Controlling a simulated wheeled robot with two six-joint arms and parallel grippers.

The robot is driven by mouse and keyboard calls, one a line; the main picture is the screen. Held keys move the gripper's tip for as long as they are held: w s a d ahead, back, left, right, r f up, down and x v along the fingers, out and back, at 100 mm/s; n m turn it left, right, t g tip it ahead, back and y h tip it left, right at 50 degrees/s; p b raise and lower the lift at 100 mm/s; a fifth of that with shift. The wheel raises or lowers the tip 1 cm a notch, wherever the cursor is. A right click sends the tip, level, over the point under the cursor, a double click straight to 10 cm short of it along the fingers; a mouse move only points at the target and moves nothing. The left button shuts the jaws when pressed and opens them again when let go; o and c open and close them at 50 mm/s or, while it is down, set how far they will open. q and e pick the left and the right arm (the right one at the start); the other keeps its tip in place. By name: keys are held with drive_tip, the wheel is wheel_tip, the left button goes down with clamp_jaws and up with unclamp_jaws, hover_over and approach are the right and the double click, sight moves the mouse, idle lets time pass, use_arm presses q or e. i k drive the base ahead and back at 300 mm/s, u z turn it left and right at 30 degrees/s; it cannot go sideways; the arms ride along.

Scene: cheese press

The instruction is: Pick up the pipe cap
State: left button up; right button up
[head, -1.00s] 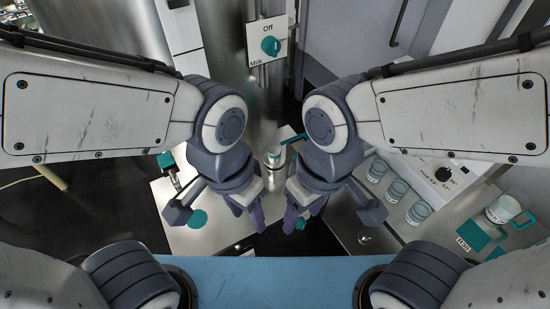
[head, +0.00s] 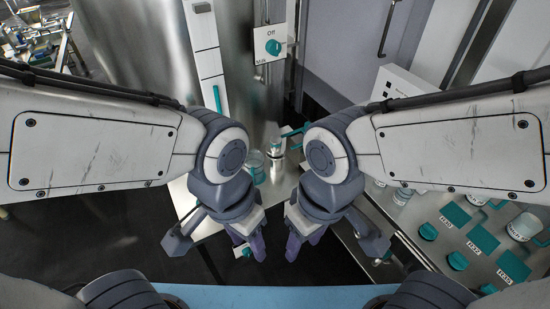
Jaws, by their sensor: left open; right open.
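I cannot pick out the pipe cap with certainty in the head view. Several teal pieces show: a small teal piece (head: 243,252) low beside my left gripper, and round teal knobs or caps (head: 428,231) on the right-hand bench. My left gripper (head: 248,242) is open and points down at the middle of the view. My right gripper (head: 303,242) is open and points down just to its right. I see nothing held in either gripper. The arms hide part of the place behind them.
A beaker (head: 255,168) and a small white bottle (head: 277,145) stand behind my grippers. A milk panel (head: 270,45) with a teal knob reads "Off". Dark floor (head: 110,250) shows at left.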

sight(276, 149)
drive_tip(key=z, duration=0.35)
drive_tip(key=i, duration=1.4)
drive_tip(key=u, duration=0.6)
